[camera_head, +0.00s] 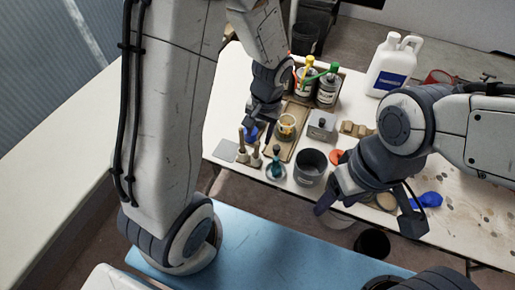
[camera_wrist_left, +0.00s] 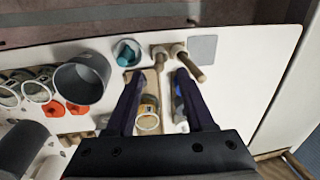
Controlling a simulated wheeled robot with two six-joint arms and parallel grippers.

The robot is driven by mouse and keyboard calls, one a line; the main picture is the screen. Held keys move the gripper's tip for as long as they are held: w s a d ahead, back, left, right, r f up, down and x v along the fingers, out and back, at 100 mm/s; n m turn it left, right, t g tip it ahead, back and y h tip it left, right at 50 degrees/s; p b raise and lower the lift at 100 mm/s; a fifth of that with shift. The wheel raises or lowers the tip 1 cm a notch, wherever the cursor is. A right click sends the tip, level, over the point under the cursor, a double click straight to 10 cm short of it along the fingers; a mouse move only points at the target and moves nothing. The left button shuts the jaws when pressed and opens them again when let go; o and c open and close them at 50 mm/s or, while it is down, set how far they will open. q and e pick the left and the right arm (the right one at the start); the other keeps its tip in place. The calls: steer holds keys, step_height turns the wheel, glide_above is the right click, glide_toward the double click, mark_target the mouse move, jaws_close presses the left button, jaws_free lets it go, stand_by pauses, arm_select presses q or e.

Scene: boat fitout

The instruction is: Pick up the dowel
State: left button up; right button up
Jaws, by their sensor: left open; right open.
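Two short wooden pieces stand side by side near the table's front left edge, a left one (camera_head: 242,147) and a right one (camera_head: 256,156). They look like pegs or handles on wider bases, and I cannot tell for sure which is the dowel. In the left wrist view they show just beyond the fingertips, one pale and short (camera_wrist_left: 159,56), one longer and tilted (camera_wrist_left: 190,66). My left gripper (camera_head: 261,124) is open above the table, behind these pieces; its fingers (camera_wrist_left: 160,82) hold nothing. My right gripper (camera_head: 368,212) is open and empty near the front edge.
An amber jar (camera_wrist_left: 148,112) stands on a wooden board beneath my left fingers, with a blue item beside it. A white jug (camera_head: 391,66) stands behind.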

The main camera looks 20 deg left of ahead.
mark_target(256, 153)
arm_select(q)
steer(key=f, duration=0.5)
steer(key=a+f, duration=0.1)
steer(key=f, duration=0.2)
steer(key=shift+w+f, duration=0.1)
steer(key=shift+f, duration=0.2)
jaws_close()
